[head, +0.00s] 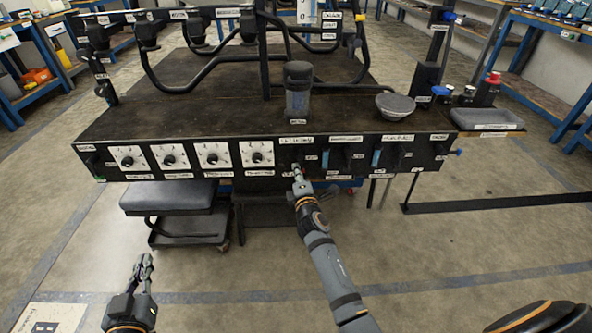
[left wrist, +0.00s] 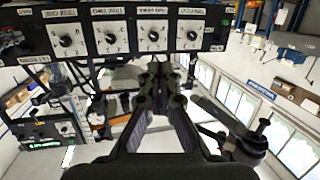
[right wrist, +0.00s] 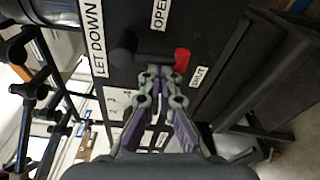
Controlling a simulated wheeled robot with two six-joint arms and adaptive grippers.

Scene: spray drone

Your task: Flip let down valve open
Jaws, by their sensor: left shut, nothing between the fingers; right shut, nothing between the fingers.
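The let down valve (right wrist: 125,50) is on the black front panel, seen in the right wrist view with a dark round hub and a short lever ending in a red tip (right wrist: 182,60). The lever points toward the SHUT label (right wrist: 198,77), and the OPEN label (right wrist: 160,14) is off to its side. My right gripper (right wrist: 156,72) is shut, its fingertips right beside the lever; I cannot tell whether they touch. In the head view my right gripper (head: 298,172) covers most of the valve. My left gripper (head: 146,262) is shut and empty, low and away from the panel.
Several dial knobs (head: 212,156) line the panel to the left, and more black levers with blue parts (head: 355,157) stand to the right. A padded stool (head: 172,197) is below the panel. Open floor lies in front.

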